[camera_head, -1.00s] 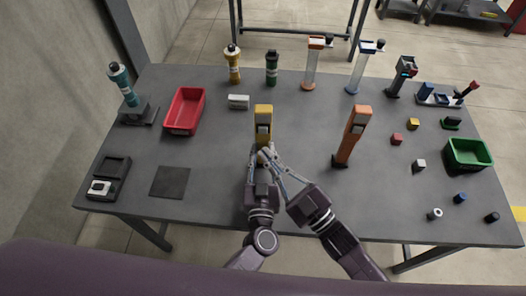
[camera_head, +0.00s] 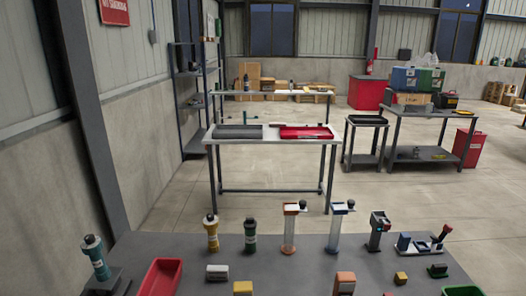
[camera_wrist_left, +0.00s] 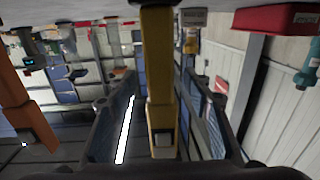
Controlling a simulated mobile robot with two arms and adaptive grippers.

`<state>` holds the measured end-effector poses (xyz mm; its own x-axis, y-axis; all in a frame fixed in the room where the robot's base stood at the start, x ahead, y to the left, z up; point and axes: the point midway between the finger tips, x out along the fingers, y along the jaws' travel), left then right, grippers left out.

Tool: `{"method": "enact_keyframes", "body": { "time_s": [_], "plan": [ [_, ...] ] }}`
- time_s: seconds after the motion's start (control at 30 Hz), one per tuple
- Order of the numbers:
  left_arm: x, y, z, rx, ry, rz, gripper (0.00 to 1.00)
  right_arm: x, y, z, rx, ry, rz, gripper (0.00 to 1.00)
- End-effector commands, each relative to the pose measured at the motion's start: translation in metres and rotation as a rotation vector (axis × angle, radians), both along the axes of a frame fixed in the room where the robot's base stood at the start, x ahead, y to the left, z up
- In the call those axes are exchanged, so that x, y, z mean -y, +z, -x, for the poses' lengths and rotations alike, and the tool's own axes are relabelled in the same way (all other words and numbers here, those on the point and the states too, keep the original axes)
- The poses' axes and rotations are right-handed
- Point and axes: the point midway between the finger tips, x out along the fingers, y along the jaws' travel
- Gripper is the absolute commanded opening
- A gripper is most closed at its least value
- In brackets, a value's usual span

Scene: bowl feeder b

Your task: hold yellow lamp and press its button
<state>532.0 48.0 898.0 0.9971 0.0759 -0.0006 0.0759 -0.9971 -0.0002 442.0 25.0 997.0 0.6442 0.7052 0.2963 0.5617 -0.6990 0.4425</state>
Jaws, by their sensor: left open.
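The yellow lamp shows only its top (camera_head: 243,288) at the bottom edge of the head view. In the left wrist view, its yellow post (camera_wrist_left: 160,70) runs down the middle of the inverted picture. My left gripper (camera_wrist_left: 160,85) is open, with one finger on each side of the post. I cannot tell whether either finger touches it. My right gripper is out of both current views.
An orange lamp (camera_head: 344,284) stands right of the yellow one, also in the wrist view (camera_wrist_left: 22,110). A red bin (camera_head: 160,278) is at left and a green bin (camera_head: 462,291) at right. Several bottles and devices line the grey table's far edge.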

Motion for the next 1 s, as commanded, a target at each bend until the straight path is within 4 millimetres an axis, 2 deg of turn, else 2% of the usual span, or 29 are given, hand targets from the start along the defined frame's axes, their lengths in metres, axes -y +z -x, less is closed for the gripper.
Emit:
{"method": "enact_keyframes", "body": {
  "time_s": [0.17, 0.4, 0.6, 1.0],
  "plan": [
    [0.001, -0.001, 0.017, -0.003, 0.000, 0.001, 0.46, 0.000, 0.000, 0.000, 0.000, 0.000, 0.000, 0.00],
    [0.005, -0.002, 0.068, -0.005, -0.001, 0.000, 0.46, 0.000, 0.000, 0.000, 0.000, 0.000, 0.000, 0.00],
    [0.008, -0.001, 0.103, -0.004, -0.001, -0.001, 0.46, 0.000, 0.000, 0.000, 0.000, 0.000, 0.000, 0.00],
    [0.011, -0.001, 0.140, -0.004, -0.001, 0.000, 0.46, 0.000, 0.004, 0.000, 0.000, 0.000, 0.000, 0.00]
  ]
}}
